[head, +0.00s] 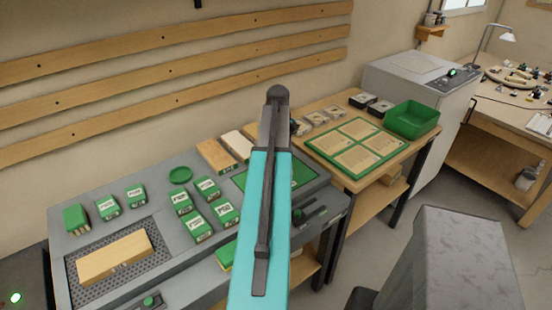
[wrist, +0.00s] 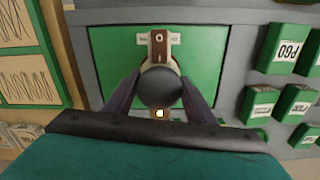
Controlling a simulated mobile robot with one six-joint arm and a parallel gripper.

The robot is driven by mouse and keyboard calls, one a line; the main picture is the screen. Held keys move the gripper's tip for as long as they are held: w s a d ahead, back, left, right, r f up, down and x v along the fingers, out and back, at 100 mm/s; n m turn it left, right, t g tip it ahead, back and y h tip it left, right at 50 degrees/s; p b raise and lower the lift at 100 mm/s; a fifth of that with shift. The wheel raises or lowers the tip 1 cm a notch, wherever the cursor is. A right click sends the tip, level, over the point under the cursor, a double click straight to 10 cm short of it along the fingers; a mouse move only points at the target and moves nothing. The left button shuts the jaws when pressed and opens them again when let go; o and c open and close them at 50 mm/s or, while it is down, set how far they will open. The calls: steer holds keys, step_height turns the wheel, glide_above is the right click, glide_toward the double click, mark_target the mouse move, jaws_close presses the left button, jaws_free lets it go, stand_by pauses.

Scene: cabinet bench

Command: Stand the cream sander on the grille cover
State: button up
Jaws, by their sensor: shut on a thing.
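My gripper (wrist: 158,95) is shut on the cream sander (wrist: 174,38), which has a dark round knob and a brown strip on top. The sander is over the green mat (wrist: 112,60); I cannot tell whether it touches it. In the head view my arm hides the sander, and part of the green mat (head: 297,172) shows beside the arm. The perforated grille (head: 112,284) is at the front left of the grey bench. A light wooden block (head: 112,257) lies on it, leaving a margin of grille bare around it.
Several green-and-white boxes (head: 181,203) and a green round dish (head: 180,175) stand between grille and mat. A wooden table to the right holds a green-framed board (head: 357,145) and a green bin (head: 412,120). Wooden rails run along the wall behind.

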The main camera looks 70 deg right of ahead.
steer(key=shift+w+d, duration=0.65)
steer(key=shift+w, duration=0.05)
steer(key=shift+f, duration=0.1)
steer(key=shift+f+p, duration=1.05)
steer(key=shift+f, duration=0.65)
steer(key=shift+f, duration=0.15)
steer(key=o, duration=1.2)
steer(key=shift+r, duration=0.2)
steer(key=shift+r+b, duration=1.55)
steer(key=shift+r, duration=4.4)
